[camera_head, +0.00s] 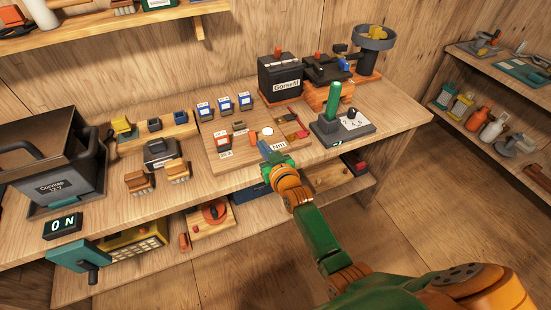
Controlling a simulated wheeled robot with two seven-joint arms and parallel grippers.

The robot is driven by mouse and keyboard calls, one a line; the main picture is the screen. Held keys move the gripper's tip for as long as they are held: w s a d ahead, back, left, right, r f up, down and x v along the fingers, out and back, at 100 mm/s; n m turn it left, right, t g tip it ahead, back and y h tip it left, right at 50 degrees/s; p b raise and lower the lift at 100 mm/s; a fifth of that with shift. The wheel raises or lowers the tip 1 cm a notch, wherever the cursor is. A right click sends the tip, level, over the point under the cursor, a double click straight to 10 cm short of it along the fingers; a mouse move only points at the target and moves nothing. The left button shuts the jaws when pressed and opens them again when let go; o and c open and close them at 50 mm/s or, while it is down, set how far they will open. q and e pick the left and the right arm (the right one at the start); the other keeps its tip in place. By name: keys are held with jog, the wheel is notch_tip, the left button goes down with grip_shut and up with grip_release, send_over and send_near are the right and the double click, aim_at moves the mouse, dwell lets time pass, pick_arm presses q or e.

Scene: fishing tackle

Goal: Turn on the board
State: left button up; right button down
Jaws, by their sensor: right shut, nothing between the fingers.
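The board (232,165) is a flat wooden panel on the workbench, left of the bench's right end. It carries small labelled parts, a red piece (225,140), an orange-red upright piece (253,139), a white round piece (267,131) and a white label (279,146). My right gripper (264,147) is shut and empty at the board's front edge, close to the orange-red piece and the label. I cannot tell whether it touches the board. My gripper hides part of that edge. My left gripper is out of view.
Behind stand a black battery box (280,78) and several blue-and-white blocks (225,104). A grey base with a green lever (332,105) stands right of the board. At left are a dark machine (55,165) and an "ON" display (63,226). The floor in front is open.

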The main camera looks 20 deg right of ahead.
jog(key=s+r+p, duration=0.1)
jog(key=s+r, duration=0.2)
jog(key=s, duration=0.4)
jog(key=shift+s+r, duration=0.4)
jog(key=shift+w+d+f, duration=0.1)
jog(key=shift+w+d, duration=0.05)
jog(key=shift+w, duration=0.05)
jog(key=s+a+f+n+g, duration=0.1)
jog(key=s+f+g, duration=0.3)
jog(key=f, duration=0.7)
jog(key=s+a+f+g, duration=0.1)
jog(key=s+f+g, duration=0.2)
jog(key=s+f, duration=0.6)
jog(key=s+d+f+g, duration=0.1)
jog(key=s+f+g, duration=0.1)
jog(key=s+f, duration=0.3)
jog(key=s+d+f+g, duration=0.2)
jog(key=s+f, duration=0.4)
jog(key=s, duration=0.6)
jog(key=s+d+f+n+g, duration=0.1)
jog(key=s+f+g, duration=0.2)
jog(key=s+f, duration=0.2)
jog(key=s, duration=0.3)
jog(key=shift+s+d+f+g+h, duration=0.15)
jog(key=shift+s+d+g+h, duration=0.15)
jog(key=shift+d+g, duration=0.1)
